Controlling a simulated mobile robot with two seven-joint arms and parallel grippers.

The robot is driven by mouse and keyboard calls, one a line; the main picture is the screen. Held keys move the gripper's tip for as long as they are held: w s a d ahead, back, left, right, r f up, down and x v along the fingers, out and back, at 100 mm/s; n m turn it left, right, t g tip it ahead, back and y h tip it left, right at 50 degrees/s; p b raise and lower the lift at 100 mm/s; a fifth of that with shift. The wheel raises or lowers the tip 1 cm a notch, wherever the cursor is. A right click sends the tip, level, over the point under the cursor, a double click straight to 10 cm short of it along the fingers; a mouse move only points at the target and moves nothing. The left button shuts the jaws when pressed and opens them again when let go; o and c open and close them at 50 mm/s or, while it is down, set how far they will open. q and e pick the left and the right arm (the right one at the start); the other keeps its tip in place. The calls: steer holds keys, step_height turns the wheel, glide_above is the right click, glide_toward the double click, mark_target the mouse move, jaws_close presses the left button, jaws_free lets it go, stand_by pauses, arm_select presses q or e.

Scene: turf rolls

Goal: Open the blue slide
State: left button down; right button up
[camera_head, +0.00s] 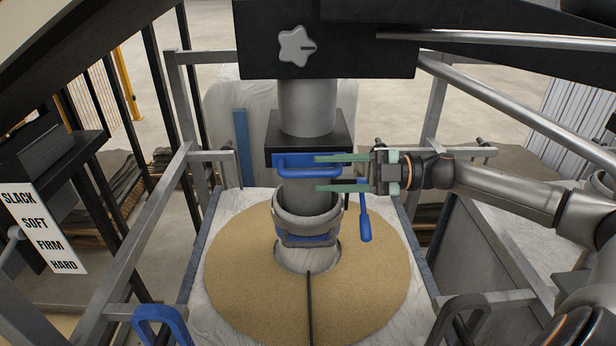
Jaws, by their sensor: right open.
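The blue slide (308,172) is a flat plate with a blue loop handle, set across the grey vertical spout just below a dark square collar (300,146). My right gripper (318,173) comes in from the right with its two pale green fingers apart, one above the other. The upper finger overlaps the right part of the blue handle in the picture and the lower one lies below it. I cannot tell whether the fingers touch the handle. My left gripper is not in view.
The spout's lower end meets a round bed of tan grain (250,270) in a white bag (200,290) within a grey metal frame. A blue lever (365,222) hangs right of the spout. A white star knob (296,46) sits above. A SLACK-to-HARD sign (42,228) stands left.

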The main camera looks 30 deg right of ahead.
mark_target(283, 177)
steer(key=shift+r+x, duration=0.25)
steer(key=shift+x, duration=1)
steer(key=shift+w+a+f+p, duration=0.15)
steer(key=shift+w+a+p, duration=0.25)
steer(key=shift+a, duration=0.25)
steer(key=c, duration=0.8)
steer(key=shift+f, duration=0.1)
steer(key=shift+s+a+f, duration=0.1)
steer(key=shift+f, duration=0.05)
